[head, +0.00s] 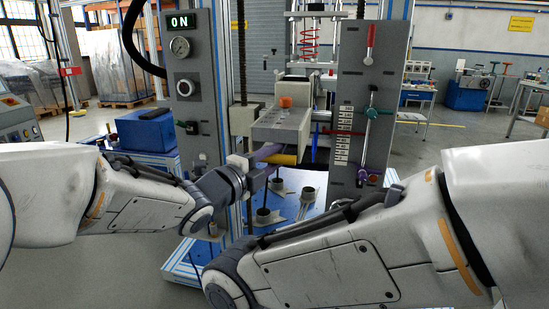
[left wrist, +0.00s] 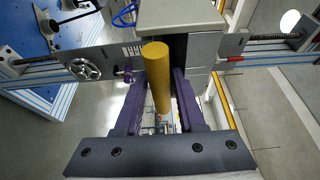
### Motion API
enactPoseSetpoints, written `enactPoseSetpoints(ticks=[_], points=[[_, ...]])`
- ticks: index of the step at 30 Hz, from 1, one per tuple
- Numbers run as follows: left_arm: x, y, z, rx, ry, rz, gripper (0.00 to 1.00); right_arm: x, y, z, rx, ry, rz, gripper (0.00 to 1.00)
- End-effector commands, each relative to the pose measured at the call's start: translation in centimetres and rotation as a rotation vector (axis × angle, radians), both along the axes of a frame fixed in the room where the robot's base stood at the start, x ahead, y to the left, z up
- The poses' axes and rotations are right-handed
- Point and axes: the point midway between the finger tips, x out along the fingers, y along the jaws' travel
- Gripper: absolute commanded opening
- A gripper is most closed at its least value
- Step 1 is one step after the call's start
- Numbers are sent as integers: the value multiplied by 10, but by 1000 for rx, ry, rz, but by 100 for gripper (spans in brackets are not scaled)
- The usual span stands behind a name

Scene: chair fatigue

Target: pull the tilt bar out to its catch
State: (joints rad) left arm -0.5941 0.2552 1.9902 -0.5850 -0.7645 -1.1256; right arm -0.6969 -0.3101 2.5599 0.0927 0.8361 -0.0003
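The tilt bar appears to be the yellow round bar (head: 283,159) under the grey seat fixture in the head view. In the left wrist view the yellow bar (left wrist: 157,80) lies between my left gripper's purple fingers. My left gripper (head: 268,153) is at the bar, beside the fixture. The fingers flank the bar closely, with slim gaps lower down. Whether they press on it I cannot tell. My right arm crosses the lower right of the head view. Its gripper is out of frame.
The grey seat fixture (head: 283,122) carries an orange ball (head: 285,101). A left panel (head: 195,100) has a lit ON sign and a gauge. The blue base plate (head: 305,181) holds several short cups.

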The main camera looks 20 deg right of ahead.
Motion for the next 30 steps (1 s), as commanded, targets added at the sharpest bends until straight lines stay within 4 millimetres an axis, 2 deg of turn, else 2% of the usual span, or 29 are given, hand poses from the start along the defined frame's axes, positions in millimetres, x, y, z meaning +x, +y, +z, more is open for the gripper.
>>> enactPoseSetpoints(ticks=[11,12,14,30], points=[[3,-6,0,-1,1,0,39,0,0,0,0,0,0,0],[3,-6,0,-1,1,0,23,0,0,0,0,0,0,0],[3,-6,0,-1,1,0,0,0,0,0,0,0,0,0],[3,-5,0,-1,1,0,0,0,0,0,0,0,0,0]])
